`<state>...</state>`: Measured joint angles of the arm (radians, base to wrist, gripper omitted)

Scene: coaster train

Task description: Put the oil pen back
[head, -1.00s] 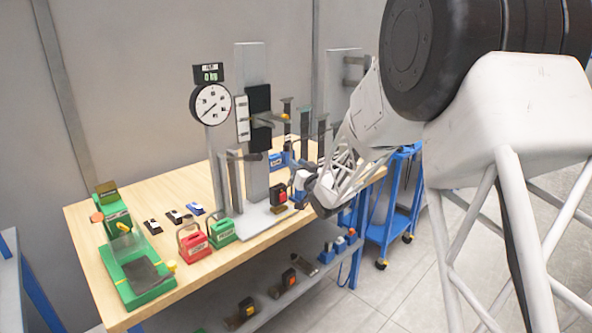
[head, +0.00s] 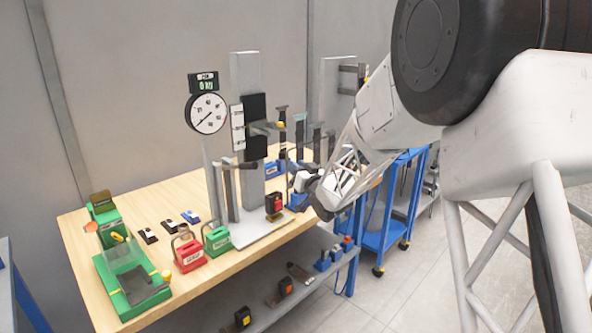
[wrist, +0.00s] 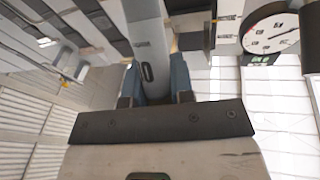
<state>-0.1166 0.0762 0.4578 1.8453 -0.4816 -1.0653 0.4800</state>
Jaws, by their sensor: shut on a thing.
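My gripper (head: 306,183) is over the right end of the workbench, to the right of the test stand. In the wrist view its two blue-grey fingers (wrist: 156,84) are shut on a long grey thing with a dark slot, which looks like the oil pen (wrist: 147,50). Its far end runs out of the top of that view. In the head view the pen is too small to make out at the gripper. A blue holder-like thing (head: 297,201) shows just below the gripper; I cannot tell whether they touch.
The test stand's column (head: 246,130) and round dial (head: 207,114) rise left of the gripper. A red-and-black box (head: 273,204) stands on its base. A blue cart (head: 378,238) is at the right.

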